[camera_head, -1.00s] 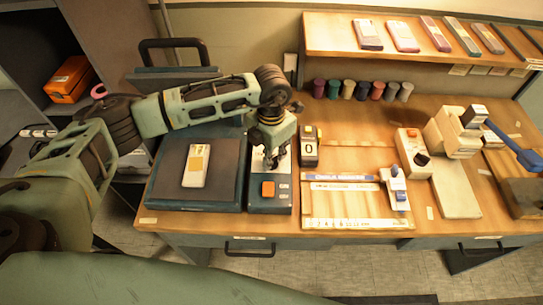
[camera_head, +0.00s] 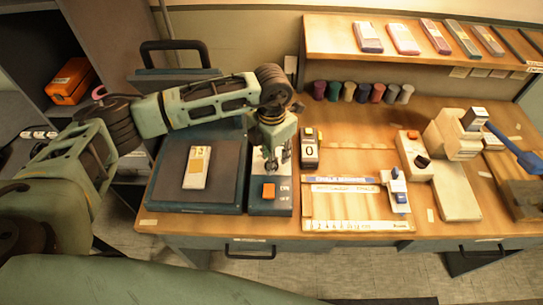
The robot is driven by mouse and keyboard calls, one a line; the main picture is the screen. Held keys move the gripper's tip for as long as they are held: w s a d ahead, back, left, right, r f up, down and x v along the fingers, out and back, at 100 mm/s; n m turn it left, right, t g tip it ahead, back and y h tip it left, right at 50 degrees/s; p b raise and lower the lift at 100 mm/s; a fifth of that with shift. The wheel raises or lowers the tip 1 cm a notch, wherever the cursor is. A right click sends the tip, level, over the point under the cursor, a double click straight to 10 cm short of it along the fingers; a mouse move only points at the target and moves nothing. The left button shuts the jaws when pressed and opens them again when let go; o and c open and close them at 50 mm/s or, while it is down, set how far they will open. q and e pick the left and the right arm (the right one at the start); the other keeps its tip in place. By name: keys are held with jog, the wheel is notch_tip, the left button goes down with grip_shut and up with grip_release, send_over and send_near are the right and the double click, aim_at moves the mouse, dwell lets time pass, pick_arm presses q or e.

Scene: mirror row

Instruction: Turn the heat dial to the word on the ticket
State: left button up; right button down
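My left gripper (camera_head: 277,160) points down over the dark control box (camera_head: 284,192) beside the press. The box has an orange button (camera_head: 269,190) and small white lettering. The gripper covers the back part of the box, so any dial there is hidden. I cannot tell whether its fingers are apart or closed on something. A pale card with a tan patch (camera_head: 197,167) lies on the dark press plate (camera_head: 172,192); it may be the ticket, but no word is readable. My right gripper is not in view.
Several coloured spools (camera_head: 348,91) line the back under a shelf (camera_head: 430,51).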

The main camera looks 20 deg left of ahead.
pick_arm(q)
notch_tip(320, 180, up, 11)
jog(key=shift+r, duration=0.2)
dwell(0.6)
